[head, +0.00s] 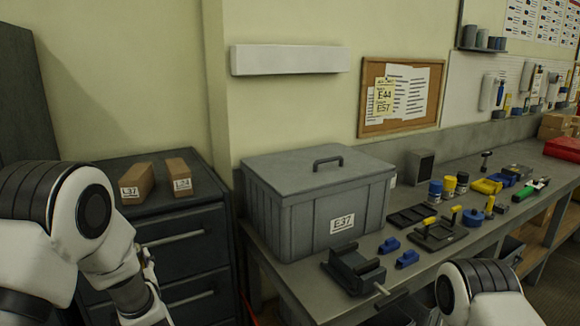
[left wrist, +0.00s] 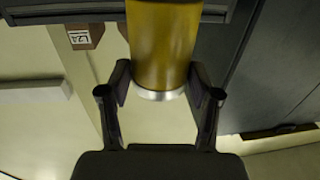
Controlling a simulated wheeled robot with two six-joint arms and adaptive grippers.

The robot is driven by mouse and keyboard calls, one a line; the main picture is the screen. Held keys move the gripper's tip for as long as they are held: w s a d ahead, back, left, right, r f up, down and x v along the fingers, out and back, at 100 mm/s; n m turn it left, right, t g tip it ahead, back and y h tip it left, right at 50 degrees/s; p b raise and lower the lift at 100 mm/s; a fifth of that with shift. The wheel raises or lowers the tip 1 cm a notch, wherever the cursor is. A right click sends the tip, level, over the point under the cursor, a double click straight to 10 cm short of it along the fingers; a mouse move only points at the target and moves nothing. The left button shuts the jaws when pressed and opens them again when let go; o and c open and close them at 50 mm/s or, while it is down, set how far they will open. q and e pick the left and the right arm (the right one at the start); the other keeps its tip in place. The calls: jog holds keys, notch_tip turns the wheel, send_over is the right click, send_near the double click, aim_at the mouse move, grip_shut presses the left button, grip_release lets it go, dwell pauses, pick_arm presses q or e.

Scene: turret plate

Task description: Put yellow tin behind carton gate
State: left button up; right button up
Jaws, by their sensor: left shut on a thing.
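The yellow tin (left wrist: 163,45) shows in the left wrist view as a golden cylinder with a silver rim. My left gripper (left wrist: 160,85) is shut on it, one finger on each side. In the head view my left arm hides the tin and the fingers, in front of the dark drawer cabinet (head: 185,240). Two brown cartons stand on the cabinet top with a narrow gap between them: the left carton (head: 142,178) and the right carton (head: 183,174), labelled L24. The L24 carton (left wrist: 85,38) also shows in the left wrist view. My right gripper is out of view.
A large grey lidded bin (head: 300,215), labelled E37, stands on the workbench right of the cabinet. A grey vise (head: 352,270), blue blocks (head: 407,259) and several small tins and tools occupy the bench. The cabinet top behind the cartons looks clear.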

pick_arm(q)
jog(key=s+d+f+m+t+h+b, duration=0.15)
jog(key=d+f, duration=0.25)
jog(key=f, duration=0.5)
jog(key=s+d+f+m+t+h+b, duration=0.1)
jog(key=s+d+f+m+h+b, duration=0.2)
jog(key=f, duration=0.6)
jog(key=s+d+f+m+t+h+b, duration=0.1)
jog(key=d+f+h+b, duration=0.2)
jog(key=d+f, duration=0.35)
jog(key=s+d+r+m+h, duration=0.1)
jog(key=s+d+r+h, duration=0.2)
jog(key=s+r, duration=0.1)
jog(key=shift+s+m, duration=0.35)
jog(key=shift+s, duration=0.25)
jog(key=shift+w, duration=0.1)
jog(key=shift+r, duration=0.15)
